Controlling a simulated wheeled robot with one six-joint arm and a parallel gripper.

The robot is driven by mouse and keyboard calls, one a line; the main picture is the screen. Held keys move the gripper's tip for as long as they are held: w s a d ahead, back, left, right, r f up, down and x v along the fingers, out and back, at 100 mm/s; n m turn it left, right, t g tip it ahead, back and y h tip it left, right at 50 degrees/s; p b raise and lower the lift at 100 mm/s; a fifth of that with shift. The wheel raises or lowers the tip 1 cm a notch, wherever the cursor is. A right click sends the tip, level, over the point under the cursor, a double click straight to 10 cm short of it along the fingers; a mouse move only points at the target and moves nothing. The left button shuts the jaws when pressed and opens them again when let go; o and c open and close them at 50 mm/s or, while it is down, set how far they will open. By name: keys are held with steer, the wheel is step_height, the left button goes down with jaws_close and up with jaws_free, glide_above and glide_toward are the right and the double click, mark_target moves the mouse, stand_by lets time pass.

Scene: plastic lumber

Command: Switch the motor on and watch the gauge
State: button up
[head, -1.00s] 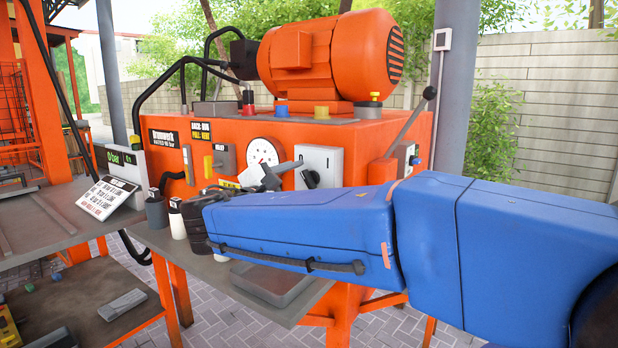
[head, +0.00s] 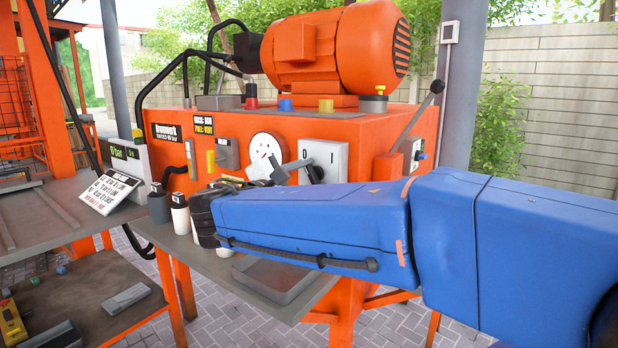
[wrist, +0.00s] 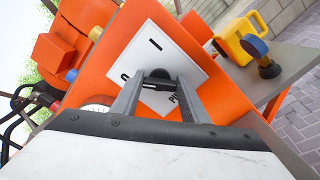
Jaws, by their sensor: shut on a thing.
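The orange motor (head: 335,48) sits on top of the orange power unit. A white switch plate (head: 330,158) on the unit's front carries 0 and I marks and a black rotary knob (head: 315,173). My gripper (wrist: 160,79) is shut on this knob (wrist: 157,75), one finger on each side. The fingers partly hide the knob, and I cannot tell which mark it points to. The round white gauge (head: 266,146) is left of the switch plate. Its lower part is hidden behind my gripper and its needle is too small to read. A small display (head: 124,152) further left shows 0 bar.
A lever (head: 420,115) rises right of the switch plate. A grey tray (head: 270,278) and small bottles (head: 180,215) are on the bench below my arm. A yellow jug-like object (wrist: 240,38) stands near the unit in the wrist view.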

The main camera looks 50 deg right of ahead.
steer(key=m, duration=0.7)
steer(key=shift+f, duration=0.2)
steer(key=m, duration=0.6)
steer(key=shift+f+m, duration=0.15)
steer(key=shift+m, duration=0.15)
stand_by(0.4)
steer(key=o, duration=1.1)
steer(key=shift+c, duration=0.2)
steer(key=shift+a, duration=0.1)
